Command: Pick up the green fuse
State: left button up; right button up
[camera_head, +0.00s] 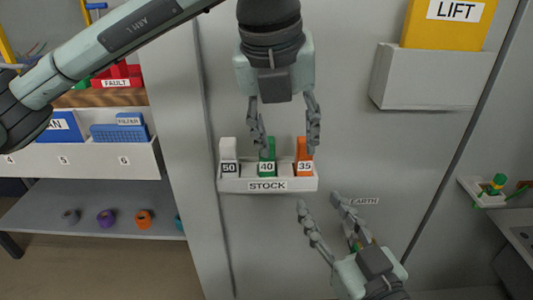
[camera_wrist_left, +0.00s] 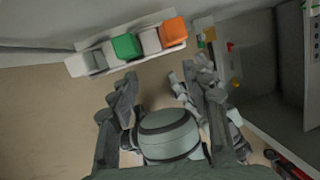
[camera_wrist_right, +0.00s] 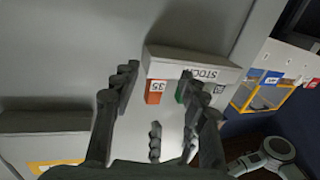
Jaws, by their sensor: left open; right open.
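The green fuse (camera_head: 267,147), labelled 40, stands in the middle of the white STOCK holder (camera_head: 230,186) on the grey wall. It also shows in the left wrist view (camera_wrist_left: 126,46) and, partly hidden by a finger, in the right wrist view (camera_wrist_right: 180,92). A white fuse (camera_head: 228,150) labelled 50 stands on its left and an orange fuse (camera_head: 303,150) labelled 35 on its right. My left gripper (camera_head: 285,140) is open and empty above the holder, its fingers around the green fuse's right side in the head view; contact is unclear. My right gripper (camera_head: 318,203) is open and empty below the holder.
A grey box with a yellow LIFT sign (camera_head: 452,22) projects from the wall at upper right. A shelf with blue bins (camera_head: 120,130) stands at left. A small white holder with a green item (camera_head: 490,188) is at far right. The wall between is mostly clear.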

aim_at(267, 161)
jog(key=shift+w+a+r, duration=0.15)
jog(key=shift+w+r, duration=0.1)
jog(key=shift+r, duration=0.55)
pick_arm(q)
jog(key=shift+w+a+f+n+t+y, duration=0.3)
jog(key=shift+w+a+f, duration=0.2)
jog(key=shift+w+f, duration=0.4)
jog(key=shift+w+a+f+n+t+y, duration=0.15)
jog(key=shift+w+a+f+y, duration=0.25)
jog(key=shift+w+f, duration=0.55)
jog(key=shift+w+a+f+n+t+y, duration=0.15)
jog(key=shift+w+a+f+t+y, duration=0.15)
jog(key=shift+w+a+f, duration=0.45)
jog(key=shift+d+f, duration=0.2)
jog(key=shift+f, duration=0.05)
grip_shut()
pick_arm(e)
jog(key=shift+s+a+r+t, duration=0.2)
jog(key=shift+r+t, duration=0.3)
jog(key=shift+r, duration=0.15)
